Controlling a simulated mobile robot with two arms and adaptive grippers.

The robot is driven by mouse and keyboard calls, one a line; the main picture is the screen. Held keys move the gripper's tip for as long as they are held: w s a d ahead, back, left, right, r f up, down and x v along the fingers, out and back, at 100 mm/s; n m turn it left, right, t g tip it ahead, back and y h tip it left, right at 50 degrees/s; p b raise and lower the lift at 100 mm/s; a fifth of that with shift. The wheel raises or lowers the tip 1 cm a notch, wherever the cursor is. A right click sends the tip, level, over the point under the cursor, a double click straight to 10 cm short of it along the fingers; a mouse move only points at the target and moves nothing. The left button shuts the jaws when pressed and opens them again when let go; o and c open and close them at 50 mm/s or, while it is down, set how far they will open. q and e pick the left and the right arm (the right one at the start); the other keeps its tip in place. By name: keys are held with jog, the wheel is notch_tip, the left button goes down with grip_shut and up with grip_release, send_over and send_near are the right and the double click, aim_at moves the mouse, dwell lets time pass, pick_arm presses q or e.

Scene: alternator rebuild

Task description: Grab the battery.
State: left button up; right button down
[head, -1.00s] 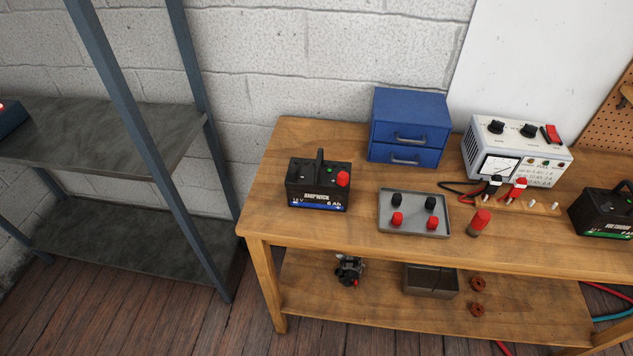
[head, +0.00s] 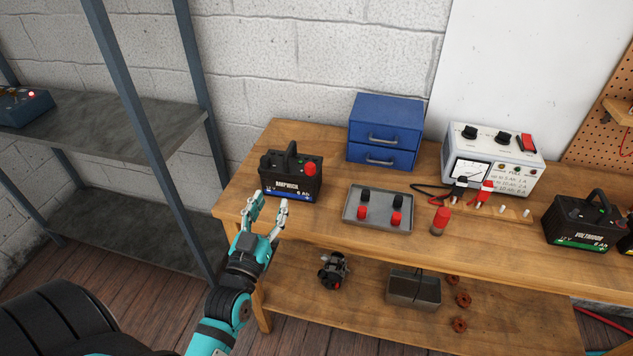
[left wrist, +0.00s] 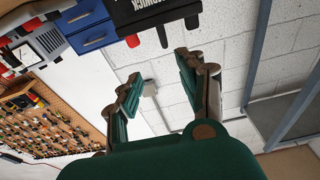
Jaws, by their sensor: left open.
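A black battery (head: 292,181) with a blue stripe, a top handle and a red terminal cap stands upright at the left end of the wooden workbench (head: 325,228). A second black battery (head: 583,223) with a green stripe stands at the bench's right. My right gripper is not in view.
A grey tray (head: 378,224) with red and black caps lies right of the battery. A blue drawer box (head: 385,132) and a white charger (head: 492,158) stand behind. A red-topped cylinder (head: 440,221) stands near the front edge. Metal shelving (head: 140,130) is at the left.

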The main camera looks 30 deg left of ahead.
pick_arm(q)
jog(key=p, duration=0.2)
send_near(290, 147)
jog(key=x, duration=0.2)
jog(key=p+x, duration=0.1)
jog(key=shift+w+d, duration=0.2)
jog(key=shift+w, duration=0.3)
jog(key=shift+w+a+f, duration=0.1)
jog(key=shift+w+a, duration=0.05)
jog(key=shift+w, duration=0.4)
jog(key=shift+w+a, duration=0.15)
jog(key=shift+w, duration=0.1)
jog(key=p+x, duration=0.1)
jog(key=x, duration=0.2)
jog(key=shift+w+a+p, duration=0.25)
jog(key=shift+a+p, duration=0.05)
jog(key=shift+p, duration=0.05)
jog(key=shift+w+a, duration=0.15)
jog(key=shift+w, duration=0.35)
jog(key=shift+s, duration=0.1)
jog(key=shift+c, duration=1.1)
grip_shut()
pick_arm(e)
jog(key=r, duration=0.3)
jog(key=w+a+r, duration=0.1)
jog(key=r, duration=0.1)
